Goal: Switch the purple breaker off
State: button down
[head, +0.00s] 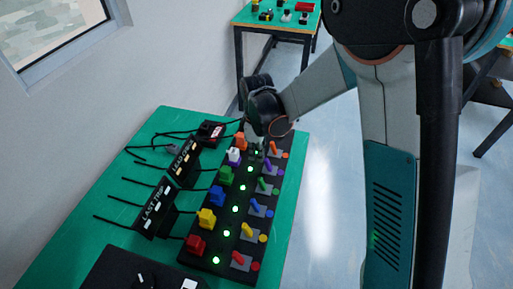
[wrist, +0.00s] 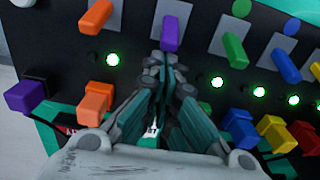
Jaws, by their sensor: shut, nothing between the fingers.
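In the head view my gripper (head: 258,145) is over the panel's far end. A green light (head: 250,169) glows in the purple row; my fingers hide it in the wrist view.
An orange lever (wrist: 95,17) and a green lever (wrist: 235,50) flank the purple one. Coloured blocks, such as the orange block (wrist: 95,100), stand along the panel's other side. Labelled black boxes (head: 155,212) and cables lie on the green table (head: 62,262).

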aim_at(267, 159)
jog(key=shift+f, duration=0.6)
jog(key=shift+s+d+r+y, duration=0.1)
jog(key=shift+d+r+y, duration=0.15)
jog(key=shift+y, duration=0.25)
jog(key=shift+s+d+r+t+y, duration=0.2)
jog(key=shift+d+t+y, duration=0.2)
jog(key=shift+y, duration=0.2)
jog(key=y, duration=0.1)
jog(key=d+y+b, duration=0.1)
jog(key=d+t+y, duration=0.1)
jog(key=shift+s+r+b, duration=0.3)
jog(key=shift+r, duration=0.3)
jog(key=shift+r+p, duration=0.55)
jog(key=shift+r, duration=0.1)
jog(key=shift+r, duration=0.1)
